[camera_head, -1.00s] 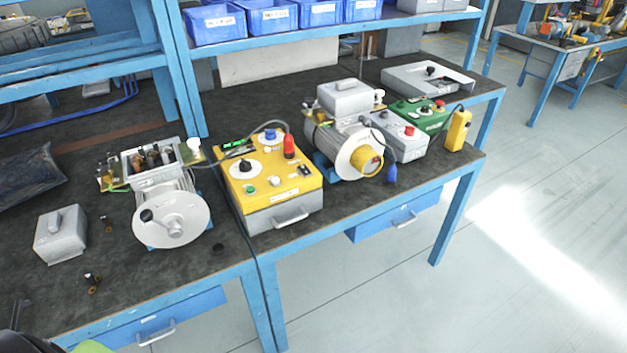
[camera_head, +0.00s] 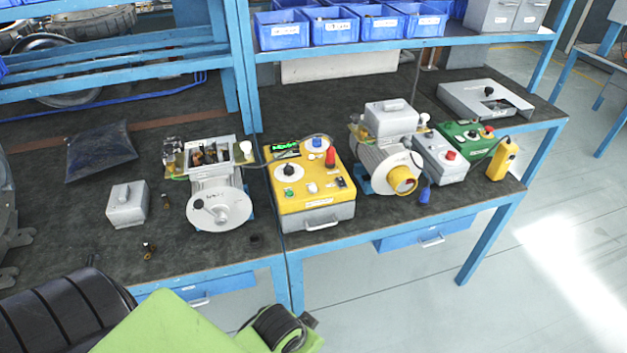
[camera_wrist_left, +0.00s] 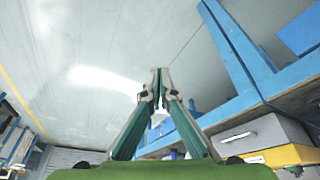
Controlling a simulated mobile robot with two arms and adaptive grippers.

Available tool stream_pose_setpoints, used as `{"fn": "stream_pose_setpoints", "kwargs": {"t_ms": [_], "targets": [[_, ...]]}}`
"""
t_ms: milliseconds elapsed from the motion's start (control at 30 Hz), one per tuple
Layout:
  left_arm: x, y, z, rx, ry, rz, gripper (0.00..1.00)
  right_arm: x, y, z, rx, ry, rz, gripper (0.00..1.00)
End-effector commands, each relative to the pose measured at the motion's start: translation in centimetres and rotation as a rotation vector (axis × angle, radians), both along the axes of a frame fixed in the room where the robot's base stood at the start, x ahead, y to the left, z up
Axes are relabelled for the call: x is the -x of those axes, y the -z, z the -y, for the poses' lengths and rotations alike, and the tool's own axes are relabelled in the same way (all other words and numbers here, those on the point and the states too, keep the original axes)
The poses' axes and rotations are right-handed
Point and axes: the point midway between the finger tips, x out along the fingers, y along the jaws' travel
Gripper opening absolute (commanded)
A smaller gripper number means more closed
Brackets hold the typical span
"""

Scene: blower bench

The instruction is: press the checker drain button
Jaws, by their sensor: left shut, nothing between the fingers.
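The yellow-topped checker box (camera_head: 312,192) stands on the bench at mid-picture in the head view. Its top carries a black knob, a blue knob, a red part, a lit green display and small buttons; the labels are too small to read, so I cannot tell which is the drain button. Its grey front with handle shows at lower right in the left wrist view (camera_wrist_left: 262,134). My left gripper (camera_wrist_left: 160,72) is shut and empty, apart from the checker, with the floor behind its fingertips. In the head view only green and black arm parts show at the bottom. My right gripper is not in view.
A motor with open terminal box (camera_head: 216,195) stands left of the checker, another motor (camera_head: 390,150) right of it. A grey control box (camera_head: 440,155) and yellow pendant (camera_head: 502,160) are further right. Blue bins (camera_head: 333,27) fill the shelf. Floor in front is clear.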

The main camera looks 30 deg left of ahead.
Motion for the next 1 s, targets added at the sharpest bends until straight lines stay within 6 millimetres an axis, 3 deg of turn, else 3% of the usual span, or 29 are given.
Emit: {"fn": "stream_pose_setpoints", "kwargs": {"t_ms": [33, 133, 367, 567, 700, 900, 1000], "targets": [[-1.6, -3.0, 0.1, 0.014, -0.002, 0.032, 0.0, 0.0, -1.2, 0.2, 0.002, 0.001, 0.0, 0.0], [-5.2, -6.6, 0.6, 0.058, -0.022, 0.085, 0.0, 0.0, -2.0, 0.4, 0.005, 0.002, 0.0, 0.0], [-14.1, -9.5, -0.5, 0.162, -0.135, 0.159, 0.0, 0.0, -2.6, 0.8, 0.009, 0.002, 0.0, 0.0], [-22.0, -11.6, -5.4, 0.235, -0.311, 0.213, 0.0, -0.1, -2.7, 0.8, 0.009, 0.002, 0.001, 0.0], [-26.7, -13.9, -10.0, 0.286, -0.455, 0.258, 0.0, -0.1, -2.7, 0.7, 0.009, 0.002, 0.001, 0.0], [-31.9, -17.9, -16.8, 0.359, -0.647, 0.334, 0.0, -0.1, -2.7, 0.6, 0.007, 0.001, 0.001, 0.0], [-33.5, -19.7, -19.6, 0.392, -0.723, 0.366, 0.0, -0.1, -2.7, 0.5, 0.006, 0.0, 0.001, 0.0]]}}
